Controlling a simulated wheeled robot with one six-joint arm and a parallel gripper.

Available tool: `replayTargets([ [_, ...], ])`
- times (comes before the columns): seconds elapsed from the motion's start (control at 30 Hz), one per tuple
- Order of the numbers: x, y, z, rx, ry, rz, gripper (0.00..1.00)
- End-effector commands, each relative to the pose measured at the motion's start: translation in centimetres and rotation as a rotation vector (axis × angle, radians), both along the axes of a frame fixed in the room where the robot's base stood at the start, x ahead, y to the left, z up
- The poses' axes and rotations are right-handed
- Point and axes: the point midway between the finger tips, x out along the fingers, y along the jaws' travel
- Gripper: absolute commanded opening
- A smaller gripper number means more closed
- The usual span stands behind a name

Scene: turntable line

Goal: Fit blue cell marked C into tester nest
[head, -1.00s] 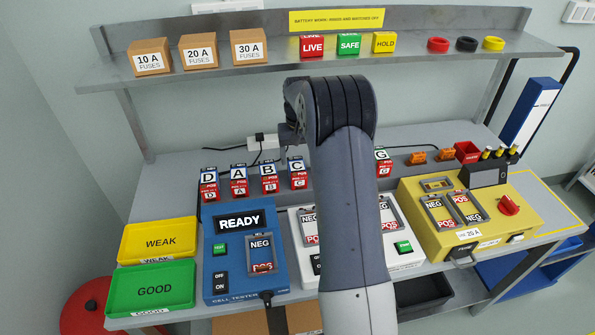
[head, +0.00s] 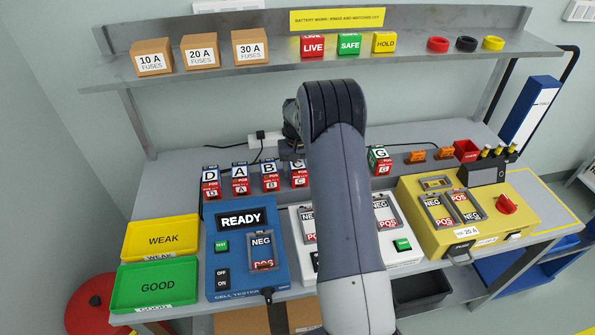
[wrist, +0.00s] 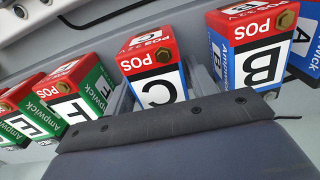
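The cell marked C (head: 300,174) stands in the row at the back of the bench, right of cell B (head: 269,172). My gripper (head: 291,152) is at the top of cell C, partly hiding it; my arm hides the area to its right. In the wrist view cell C (wrist: 155,80) is in the middle, upside down, with a red POS end and a white label. The dark gripper body covers the lower part, and the fingers cannot be made out clearly. The blue cell tester (head: 222,262) has a nest (head: 262,251) marked NEG above and POS below; its screen reads READY.
Cells D (head: 210,180) and A (head: 240,178) stand left of B; G (head: 379,160) is right of my arm. WEAK (head: 160,240) and GOOD (head: 155,286) trays lie left. A yellow unit (head: 425,235) stands right.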

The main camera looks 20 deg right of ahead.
Motion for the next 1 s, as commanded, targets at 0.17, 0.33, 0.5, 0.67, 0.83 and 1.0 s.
replayTargets([
  [0.17,0.0,0.0,0.0,0.0,0.0,0.0,0.39],
  [0.33,0.0,0.0,0.0,0.0,0.0,0.0,0.25],
  [0.5,0.0,0.0,0.0,0.0,0.0,0.0,0.11],
  [0.67,0.1,0.0,0.2,0.0,-0.002,0.0,0.06],
  [0.83,0.1,0.0,0.2,0.0,-0.002,0.0,0.06],
  [1.0,0.1,0.0,1.2,-0.001,-0.003,0.0,0.06],
])
